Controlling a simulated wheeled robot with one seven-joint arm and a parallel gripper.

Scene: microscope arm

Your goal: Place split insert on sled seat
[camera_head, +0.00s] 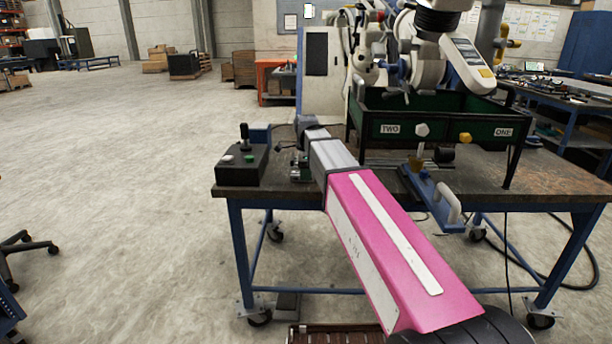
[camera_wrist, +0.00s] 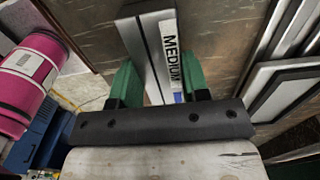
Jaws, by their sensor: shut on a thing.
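In the wrist view my gripper (camera_wrist: 164,84) has its two green fingers shut on a grey metal piece marked MEDIUM, which I take for the split insert (camera_wrist: 148,62). The insert has a dark lengthwise line and reaches up past the fingertips over a brown surface. In the head view my arm reaches to the bench, and the fingers and the insert cannot be made out. A blue rail (camera_head: 432,188) with a white handle lies at the bench's front edge and may be the sled. I cannot make out its seat.
A dark green rack (camera_head: 442,132) marked TWO and ONE stands on the bench (camera_head: 545,197), with a white machine arm (camera_head: 468,62) above it. A black control box with a lever (camera_head: 242,165) sits at the left end. Open floor lies to the left.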

